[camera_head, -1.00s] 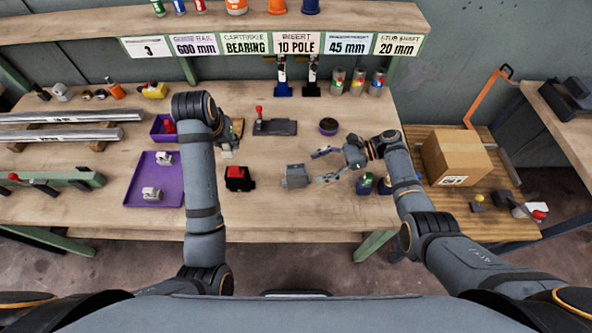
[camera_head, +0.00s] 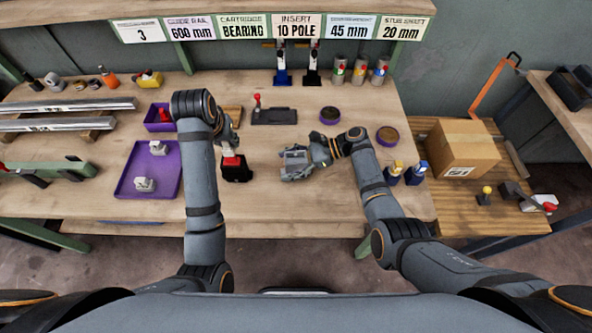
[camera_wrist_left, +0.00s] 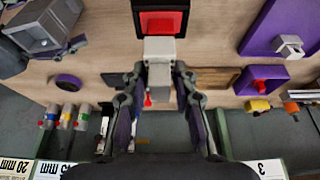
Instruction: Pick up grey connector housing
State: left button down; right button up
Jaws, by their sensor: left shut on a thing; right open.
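The grey connector housing (camera_head: 295,161) is a boxy grey part on the bench, right of centre. It also shows at the upper left of the left wrist view (camera_wrist_left: 42,26). My right gripper (camera_head: 299,161) is open, with its fingers around the housing from the right; contact is not clear. My left gripper (camera_head: 231,147) is shut on a small pale grey block (camera_wrist_left: 159,50), seen between its fingertips in the left wrist view. That block is at the edge of a black holder with a red top (camera_head: 236,170).
A purple tray (camera_head: 165,185) with two pale parts lies left of my left arm. A dark flat fixture with a red knob (camera_head: 274,116) and a round purple-rimmed dish (camera_head: 330,115) are behind. Two small bottles (camera_head: 404,173) stand right of my right forearm. The bench front is clear.

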pick_arm(q)
jog(key=shift+w+f, duration=0.1)
jog(key=shift+f, duration=0.25)
pick_arm(e)
jog(key=shift+a+f, duration=0.25)
jog(key=shift+a, duration=0.25)
pick_arm(q)
jog(key=shift+a+r, duration=0.1)
pick_arm(e)
jog(key=shift+r, duration=0.1)
pick_arm(q)
jog(key=shift+r, duration=0.15)
pick_arm(e)
jog(key=shift+s+d, duration=0.1)
jog(key=c, duration=0.4)
grip_shut()
